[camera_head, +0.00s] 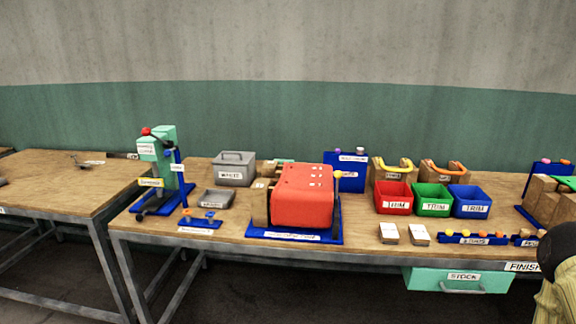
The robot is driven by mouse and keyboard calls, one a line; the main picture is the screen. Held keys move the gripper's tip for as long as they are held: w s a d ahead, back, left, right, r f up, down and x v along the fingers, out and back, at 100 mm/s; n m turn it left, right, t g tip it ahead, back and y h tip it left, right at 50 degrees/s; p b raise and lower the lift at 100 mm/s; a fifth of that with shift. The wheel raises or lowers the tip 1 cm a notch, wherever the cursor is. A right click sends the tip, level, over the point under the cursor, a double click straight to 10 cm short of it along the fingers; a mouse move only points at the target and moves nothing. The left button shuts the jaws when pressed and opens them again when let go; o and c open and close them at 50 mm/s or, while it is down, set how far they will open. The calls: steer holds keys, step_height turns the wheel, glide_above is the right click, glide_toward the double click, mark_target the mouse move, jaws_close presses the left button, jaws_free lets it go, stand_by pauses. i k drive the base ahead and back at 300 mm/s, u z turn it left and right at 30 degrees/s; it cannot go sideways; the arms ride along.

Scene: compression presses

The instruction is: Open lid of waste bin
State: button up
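The waste bin (236,178) is a grey box with a label that seems to read WASTE on its front. It stands towards the back of the middle workbench, left of the large red block. Its grey lid (234,158), with a raised handle on top, appears to lie shut on it. My gripper cannot be made out in the head view. A dark rounded shape and a pale yellow part cut into the right edge, and I cannot tell whether they belong to my arm.
A green press (160,165) stands left of the bin and a shallow grey tray (217,200) in front of it. The red block (302,195) is close on the right. Red (394,198), green (434,200) and blue (470,202) bins stand farther right. Another table (60,180) is at left.

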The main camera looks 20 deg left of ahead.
mark_target(226, 157)
steer(key=u, duration=0.45)
steer(key=k, duration=1.05)
steer(key=u, duration=1.35)
steer(key=i, duration=1.5)
steer(key=z, duration=0.65)
